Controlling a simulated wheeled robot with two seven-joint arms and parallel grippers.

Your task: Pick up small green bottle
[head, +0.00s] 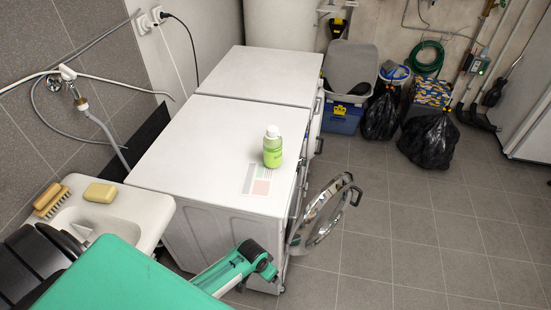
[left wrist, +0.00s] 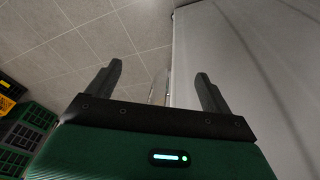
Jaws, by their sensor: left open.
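The small green bottle (head: 272,148) has a white cap and a pale label. It stands upright on the white top of the front washing machine (head: 200,140), near its right edge and beside a printed sticker. My left arm comes in from the lower left of the head view and reaches the machine's front corner, lower than the bottle. Its fingers cannot be made out there. In the left wrist view my left gripper (left wrist: 159,70) is open and empty, its two dark fingers apart. The bottle is not seen in that view. My right gripper is in neither view.
The machine's round door (head: 322,212) hangs open on its right side, close to my arm. A sink (head: 105,215) with a brush (head: 50,200) and soap (head: 100,192) is at the left. Black bags (head: 430,142) lie at the back right. Tiled floor on the right is clear.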

